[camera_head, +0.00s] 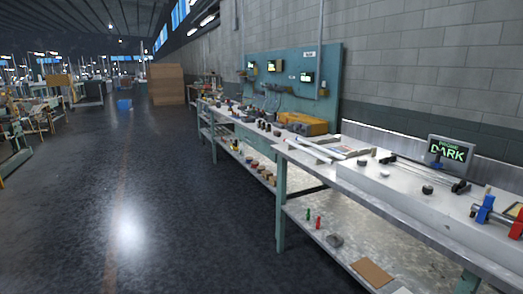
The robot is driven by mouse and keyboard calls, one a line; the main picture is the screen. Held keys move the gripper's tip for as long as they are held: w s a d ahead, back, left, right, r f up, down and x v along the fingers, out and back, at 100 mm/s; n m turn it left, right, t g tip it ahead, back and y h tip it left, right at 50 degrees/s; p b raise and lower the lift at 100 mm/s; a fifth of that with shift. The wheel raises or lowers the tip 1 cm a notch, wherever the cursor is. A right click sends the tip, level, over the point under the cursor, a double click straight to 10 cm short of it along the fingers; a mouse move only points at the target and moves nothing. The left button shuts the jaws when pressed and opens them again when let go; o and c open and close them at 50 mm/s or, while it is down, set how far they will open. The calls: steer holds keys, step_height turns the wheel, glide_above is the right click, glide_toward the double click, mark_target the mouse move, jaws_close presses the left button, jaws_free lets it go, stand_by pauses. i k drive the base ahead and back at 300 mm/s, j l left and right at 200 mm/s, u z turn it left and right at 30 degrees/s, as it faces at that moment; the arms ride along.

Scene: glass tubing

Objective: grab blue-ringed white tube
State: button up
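I cannot make out a blue-ringed white tube with certainty in the head view. A blue and red fixture (485,209) stands on the near workbench (400,205) at the right, and a pale bar runs from it towards the right edge. Whether that bar is the tube is too small to tell. Long dark rods (425,172) lie further back on the same bench. My gripper is not in view.
A lower shelf (345,225) holds small parts. A second bench (240,127) stands further along the wall. The floor (130,200) at left is clear.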

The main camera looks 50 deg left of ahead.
mark_target(335, 155)
steer(key=i+j+u, duration=0.15)
steer(key=j+u, duration=0.35)
steer(key=i+j+u, duration=0.2)
steer(key=u, duration=0.3)
steer(key=i+j, duration=0.7)
steer(key=j, duration=0.15)
steer(key=z, duration=0.4)
steer(key=i+j+z, duration=0.6)
steer(key=z, duration=0.15)
steer(key=i+j, duration=0.2)
steer(key=i+j+z, duration=0.1)
steer(key=j, duration=0.35)
steer(key=i+j, duration=0.45)
steer(key=j, duration=0.2)
steer(key=i+j+z, duration=0.1)
steer(key=j, duration=0.25)
steer(key=i+j, duration=0.4)
steer(key=j, duration=0.3)
steer(key=i+j+z, duration=0.1)
steer(key=j, duration=0.25)
steer(key=i, duration=0.1)
